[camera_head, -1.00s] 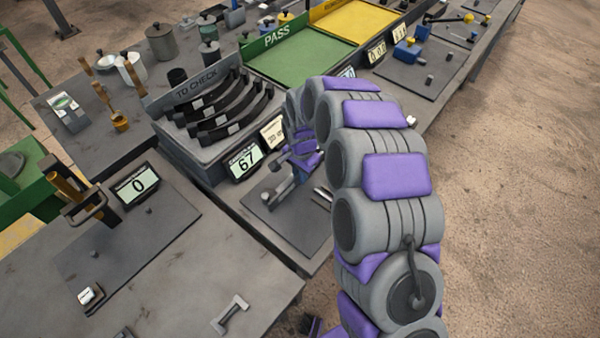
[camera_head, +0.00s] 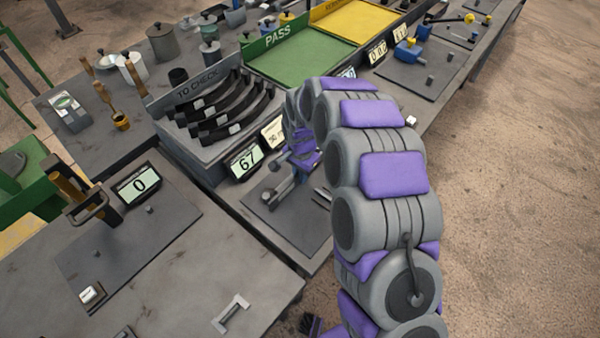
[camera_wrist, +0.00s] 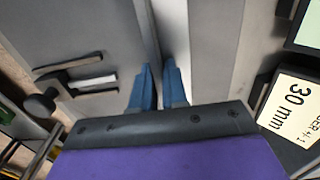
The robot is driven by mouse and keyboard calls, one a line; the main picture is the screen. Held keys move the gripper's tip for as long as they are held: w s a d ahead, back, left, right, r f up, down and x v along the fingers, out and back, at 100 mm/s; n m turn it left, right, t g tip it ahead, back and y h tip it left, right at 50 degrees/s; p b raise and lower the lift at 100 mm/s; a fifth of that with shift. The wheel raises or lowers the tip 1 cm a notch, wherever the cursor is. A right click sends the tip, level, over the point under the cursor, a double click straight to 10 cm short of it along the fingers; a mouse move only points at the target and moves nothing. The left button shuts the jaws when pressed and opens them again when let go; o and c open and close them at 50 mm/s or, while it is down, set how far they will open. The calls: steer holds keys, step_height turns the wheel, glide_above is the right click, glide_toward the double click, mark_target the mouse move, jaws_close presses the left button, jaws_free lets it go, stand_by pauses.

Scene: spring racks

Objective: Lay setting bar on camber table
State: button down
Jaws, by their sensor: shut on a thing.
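My gripper (camera_wrist: 161,82) shows two blue fingers close together in the wrist view. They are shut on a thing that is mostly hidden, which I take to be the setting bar. In the head view my gripper is partly hidden by my arm, low over the back-centre station. I take the dark plate there (camera_head: 268,222) to be the camber table. It carries a fixture with a round knob (camera_wrist: 40,106) and narrow bars (camera_wrist: 78,72), left of my fingers in the wrist view. I cannot tell whether the held thing touches the plate.
The TO CHECK rack (camera_head: 160,106) holds several dark curved springs. The green PASS tray (camera_head: 300,62) is empty.

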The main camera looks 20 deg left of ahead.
steer(key=shift+w+a+r, duration=0.1)
steer(key=shift+w+a, duration=0.25)
steer(key=shift+a, duration=0.35)
stand_by(0.9)
steer(key=shift+f, duration=0.2)
steer(key=c, duration=1.1)
jaws_free()
steer(key=shift+o, duration=0.6)
steer(key=shift+f, duration=0.1)
steer(key=o, duration=0.4)
step_height(320, 180, up, 8)
steer(key=p, duration=0.3)
